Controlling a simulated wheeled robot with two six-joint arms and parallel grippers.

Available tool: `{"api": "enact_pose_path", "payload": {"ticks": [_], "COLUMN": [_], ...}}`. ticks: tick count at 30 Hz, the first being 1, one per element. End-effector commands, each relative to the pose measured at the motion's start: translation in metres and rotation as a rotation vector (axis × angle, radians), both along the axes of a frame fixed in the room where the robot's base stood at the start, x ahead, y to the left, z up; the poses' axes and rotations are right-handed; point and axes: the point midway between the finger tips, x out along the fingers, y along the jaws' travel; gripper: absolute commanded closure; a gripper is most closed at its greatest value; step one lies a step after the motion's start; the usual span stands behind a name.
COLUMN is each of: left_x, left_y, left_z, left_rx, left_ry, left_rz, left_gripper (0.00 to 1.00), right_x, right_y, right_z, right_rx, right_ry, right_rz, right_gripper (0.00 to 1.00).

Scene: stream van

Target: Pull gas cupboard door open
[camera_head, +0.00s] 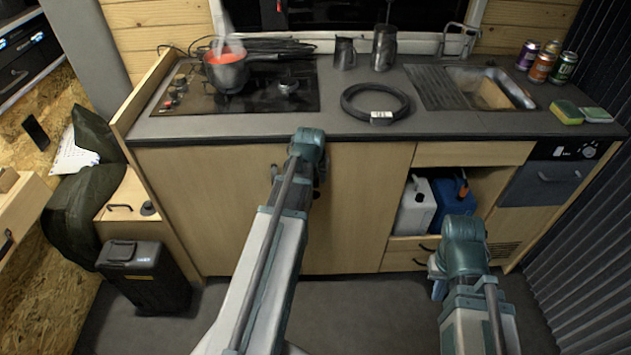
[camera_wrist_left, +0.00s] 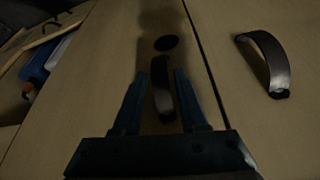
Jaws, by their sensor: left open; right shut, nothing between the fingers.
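Two pale wooden cupboard doors are shut side by side under the counter, a left door (camera_head: 205,200) and a right door (camera_head: 365,200). I cannot tell from any label which is the gas cupboard. My left gripper (camera_head: 318,172) is at the right door, by its upper left edge. In the left wrist view its open fingers (camera_wrist_left: 160,78) stand on either side of a dark curved handle (camera_wrist_left: 161,98), not clamped on it. The other door's handle (camera_wrist_left: 265,65) is at the right there. My right gripper (camera_head: 438,268) is shut and empty, low before the open shelf; its fingertips are mostly hidden.
The counter above holds a hob with a red-filled pot (camera_head: 226,68), a coiled black hose (camera_head: 375,102) and a sink (camera_head: 490,88). White and blue canisters (camera_head: 416,208) stand in the open shelf. A black bin (camera_head: 145,275) is on the floor at left.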

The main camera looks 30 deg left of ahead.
Motion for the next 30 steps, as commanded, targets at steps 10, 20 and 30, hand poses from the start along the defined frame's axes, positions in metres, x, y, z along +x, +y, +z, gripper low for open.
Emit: {"api": "enact_pose_path", "payload": {"ticks": [10,20,30], "left_x": [-0.0001,-0.0001,-0.0002], "left_y": [0.0,-0.0001,-0.0002], "left_z": [0.0008,0.0008,0.0008], "left_rx": [0.0,0.0,0.0], "left_ry": [0.0,0.0,0.0], "left_rz": [0.0,0.0,-0.001], "left_gripper": [0.88,1.0,1.0], "right_x": [0.0,0.0,0.0], "right_y": [0.0,0.0,-0.0001], "right_z": [0.0008,0.0008,0.0007], "right_rx": [0.0,0.0,0.0], "right_ry": [0.0,0.0,0.0], "right_rz": [0.0,0.0,0.0], "right_gripper": [1.0,1.0,1.0]}}
